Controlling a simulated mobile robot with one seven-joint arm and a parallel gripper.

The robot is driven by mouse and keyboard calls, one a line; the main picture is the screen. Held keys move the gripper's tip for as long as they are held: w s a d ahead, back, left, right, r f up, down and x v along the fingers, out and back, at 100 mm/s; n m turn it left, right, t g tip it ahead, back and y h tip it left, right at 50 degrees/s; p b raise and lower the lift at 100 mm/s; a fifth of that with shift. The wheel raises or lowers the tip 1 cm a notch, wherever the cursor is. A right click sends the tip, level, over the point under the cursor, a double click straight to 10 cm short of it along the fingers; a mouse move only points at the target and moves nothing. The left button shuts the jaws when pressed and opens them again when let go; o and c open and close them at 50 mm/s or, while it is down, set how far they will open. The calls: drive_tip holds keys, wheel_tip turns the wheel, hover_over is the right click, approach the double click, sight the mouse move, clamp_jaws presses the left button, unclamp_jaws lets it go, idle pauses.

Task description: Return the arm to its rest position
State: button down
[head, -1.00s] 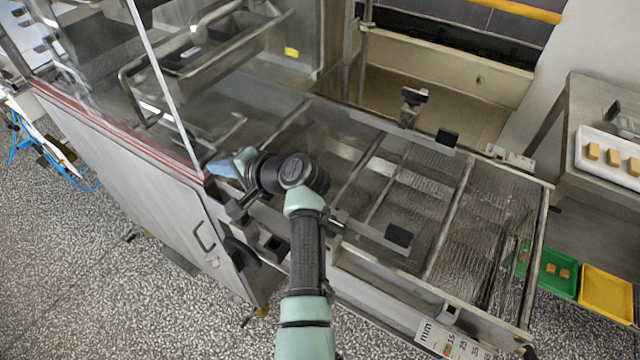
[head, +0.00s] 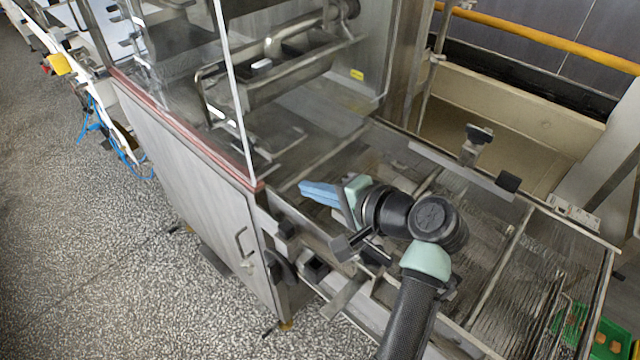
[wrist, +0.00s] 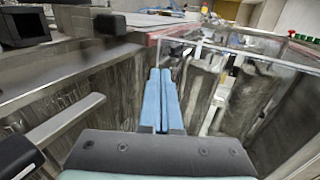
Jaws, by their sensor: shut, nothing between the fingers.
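My gripper (head: 318,192) has blue fingers, which are shut with nothing between them. In the head view it is above the left end of the wire mesh belt (head: 484,228), beside the lower corner of the clear panel, and points left. My arm reaches up to it from the bottom right. In the wrist view the closed blue fingers (wrist: 160,98) point forward, between metal walls.
The enrober's steel cabinet (head: 195,180) stands to the left, with a clear panel (head: 180,80) above it. Black-ended clamps (head: 478,135) stick up along the belt's far side. A green tray (head: 610,340) is at the lower right. Speckled floor (head: 120,270) is open at the lower left.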

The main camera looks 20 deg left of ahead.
drive_tip(key=w+d+r+n+t+h, duration=0.15)
drive_tip(key=d+r+t, duration=0.25)
drive_tip(key=r, duration=0.5)
drive_tip(key=w+d+r+t+h, duration=0.25)
drive_tip(key=r+t, duration=0.25)
drive_tip(key=r, duration=0.4)
drive_tip(key=w+d+r+n+t+h, duration=0.15)
drive_tip(key=d+r+t, duration=0.3)
drive_tip(key=r, duration=0.45)
drive_tip(key=s+d+r+t+h, duration=0.3)
drive_tip(key=s+d+r+t, duration=0.1)
drive_tip(key=s+r, duration=0.4)
drive_tip(key=s+d+r+t+h+p, duration=0.1)
drive_tip(key=s+d+r+t+h, duration=0.3)
drive_tip(key=s+r, duration=0.5)
wheel_tip(320, 180, up, 3)
drive_tip(key=shift+s+r+n+t, duration=0.2)
drive_tip(key=shift+n+t, duration=0.1)
drive_tip(key=shift+t, duration=0.65)
